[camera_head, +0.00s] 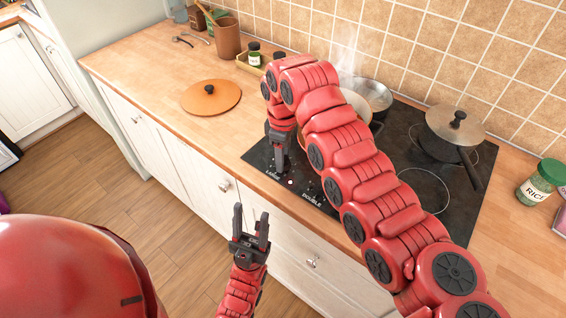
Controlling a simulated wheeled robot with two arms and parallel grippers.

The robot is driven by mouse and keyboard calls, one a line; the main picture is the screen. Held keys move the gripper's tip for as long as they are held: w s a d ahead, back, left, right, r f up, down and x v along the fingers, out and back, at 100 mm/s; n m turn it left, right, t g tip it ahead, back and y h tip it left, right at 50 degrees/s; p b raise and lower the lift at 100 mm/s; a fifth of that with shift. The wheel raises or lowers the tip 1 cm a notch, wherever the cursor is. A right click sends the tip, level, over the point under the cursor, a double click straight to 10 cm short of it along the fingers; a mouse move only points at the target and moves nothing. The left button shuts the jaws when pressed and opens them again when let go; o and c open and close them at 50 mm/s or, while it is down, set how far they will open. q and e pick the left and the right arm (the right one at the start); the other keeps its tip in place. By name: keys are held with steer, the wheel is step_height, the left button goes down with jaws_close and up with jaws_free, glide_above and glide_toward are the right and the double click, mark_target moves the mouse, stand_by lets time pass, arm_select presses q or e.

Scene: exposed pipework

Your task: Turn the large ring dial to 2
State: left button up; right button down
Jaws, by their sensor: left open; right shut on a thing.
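The large ring dial is at the front left corner of the black cooktop (395,184), by the printed word LARGE (273,173). My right gripper (280,162) points down onto it, shut on it. The fingers hide most of the dial, so its setting cannot be read. My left gripper (250,222) is open and empty, pointing up in front of the white drawers, below the counter edge and apart from the dial. The printed word DOUBLE (313,200) sits farther right along the cooktop's front edge.
My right arm crosses over the cooktop. A steaming pan (370,95) stands at the back, partly hidden. A lidded pan (452,142) stands at the right, its handle pointing forward. A rice jar (541,181) is at the far right. A round brown lid (211,97) lies on the left counter.

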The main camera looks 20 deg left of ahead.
steer(key=n+b, duration=0.1)
steer(key=n, duration=0.1)
steer(key=shift+d+f+n, duration=0.1)
steer(key=shift+f+n, duration=0.05)
steer(key=shift+n, duration=0.25)
steer(key=n+b, duration=0.1)
steer(key=n, duration=0.2)
steer(key=shift+n, duration=0.3)
steer(key=n, duration=0.3)
steer(key=shift+n, duration=0.3)
steer(key=shift+r+n+b, duration=0.2)
steer(key=shift+n+b, duration=0.15)
steer(key=shift+n, duration=1.55)
steer(key=shift+c, duration=1.9)
jaws_free()
